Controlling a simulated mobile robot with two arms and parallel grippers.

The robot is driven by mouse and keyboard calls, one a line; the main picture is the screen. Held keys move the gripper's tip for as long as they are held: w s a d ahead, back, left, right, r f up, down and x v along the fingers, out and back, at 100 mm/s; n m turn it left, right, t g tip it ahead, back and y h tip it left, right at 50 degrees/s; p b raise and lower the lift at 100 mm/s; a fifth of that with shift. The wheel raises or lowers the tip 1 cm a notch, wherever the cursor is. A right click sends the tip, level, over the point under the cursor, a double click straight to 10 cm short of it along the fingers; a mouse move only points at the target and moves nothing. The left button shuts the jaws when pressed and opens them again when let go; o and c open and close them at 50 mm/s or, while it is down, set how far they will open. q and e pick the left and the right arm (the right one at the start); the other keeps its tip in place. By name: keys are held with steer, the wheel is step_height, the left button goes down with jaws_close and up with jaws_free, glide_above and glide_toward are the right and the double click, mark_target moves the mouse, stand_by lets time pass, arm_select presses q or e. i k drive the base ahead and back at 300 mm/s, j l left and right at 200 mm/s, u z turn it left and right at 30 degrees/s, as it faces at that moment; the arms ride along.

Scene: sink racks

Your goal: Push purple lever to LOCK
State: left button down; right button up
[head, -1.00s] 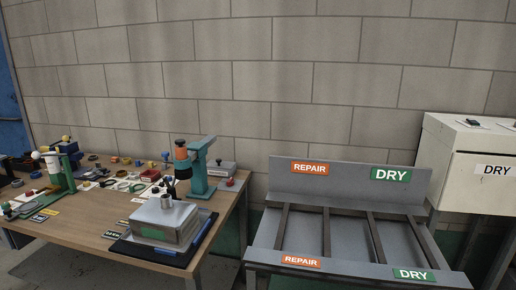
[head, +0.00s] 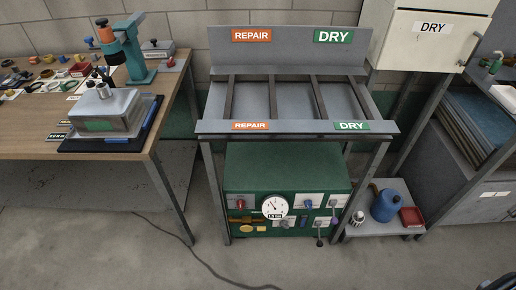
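A green machine box (head: 285,165) stands on the floor under the grey rack. Its front panel carries a round white gauge (head: 275,207), a red knob (head: 240,204) and a blue knob (head: 308,204). A small purple part (head: 334,221) shows at the panel's right side and looks like the purple lever. Its exact position and any LOCK marking are too small to read. A dark-tipped lever (head: 319,243) hangs below the panel's lower edge. Neither of my grippers is in view.
The grey rack (head: 265,127) with REPAIR and DRY labels stands above the machine. A workbench (head: 40,130) with tools is at left. A low shelf with a blue can (head: 385,205) is at right. A cable (head: 205,262) crosses the open floor in front.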

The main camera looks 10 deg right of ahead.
mark_target(334, 221)
steer(key=z, duration=1.35)
